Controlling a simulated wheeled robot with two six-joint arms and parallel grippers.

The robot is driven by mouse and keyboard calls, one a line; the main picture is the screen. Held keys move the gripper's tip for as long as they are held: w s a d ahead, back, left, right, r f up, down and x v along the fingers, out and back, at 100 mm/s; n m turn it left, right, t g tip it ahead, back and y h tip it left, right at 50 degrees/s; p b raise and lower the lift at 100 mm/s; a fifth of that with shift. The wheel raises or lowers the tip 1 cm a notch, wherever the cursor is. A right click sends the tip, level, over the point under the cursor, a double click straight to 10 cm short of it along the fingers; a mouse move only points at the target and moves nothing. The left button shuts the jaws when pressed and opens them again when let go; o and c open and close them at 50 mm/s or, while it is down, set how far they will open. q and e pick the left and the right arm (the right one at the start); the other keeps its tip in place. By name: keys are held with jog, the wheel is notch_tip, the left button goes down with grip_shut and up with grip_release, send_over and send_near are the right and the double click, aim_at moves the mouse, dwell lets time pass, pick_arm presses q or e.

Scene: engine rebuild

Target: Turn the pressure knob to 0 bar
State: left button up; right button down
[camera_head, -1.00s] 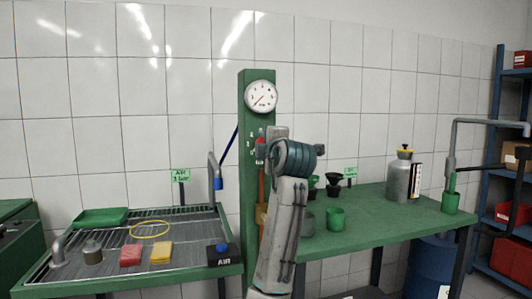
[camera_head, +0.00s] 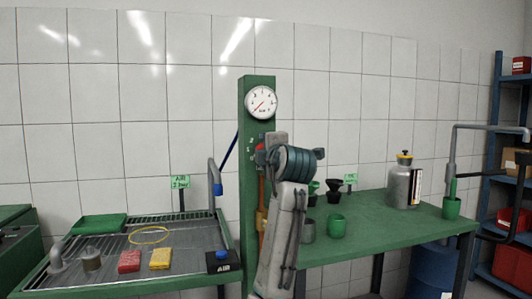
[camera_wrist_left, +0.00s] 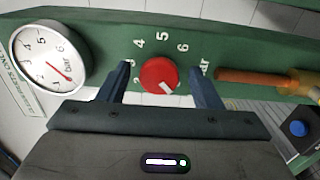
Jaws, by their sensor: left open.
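The red round pressure knob (camera_wrist_left: 159,75) sits on the green post among white numbers. Its white mark points to the lower right in the left wrist view, where the post lies sideways. My open left gripper (camera_wrist_left: 161,67) has one finger on each side of the knob, with visible gaps. In the head view my left gripper (camera_head: 272,146) is beside the green post (camera_head: 257,88), and its fingers are largely hidden. The round white gauge (camera_head: 261,103) is above; its red needle points lower left there. The gauge also shows in the left wrist view (camera_wrist_left: 48,58). My right gripper is out of view.
An orange-handled tool (camera_wrist_left: 255,78) is on the post below the knob. A slatted wash bench (camera_head: 110,262) with sponges and an AIR button box (camera_head: 222,261) stands left. A green table (camera_head: 385,215) with cups and a metal canister (camera_head: 402,184) stands right.

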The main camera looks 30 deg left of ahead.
pick_arm(q)
jog(key=shift+s+d, duration=0.1)
jog(key=shift+d, duration=0.05)
jog(key=v, duration=1)
jog(key=shift+s+d+b, duration=0.15)
jog(key=shift+s+b, duration=0.05)
jog(key=shift+b, duration=0.25)
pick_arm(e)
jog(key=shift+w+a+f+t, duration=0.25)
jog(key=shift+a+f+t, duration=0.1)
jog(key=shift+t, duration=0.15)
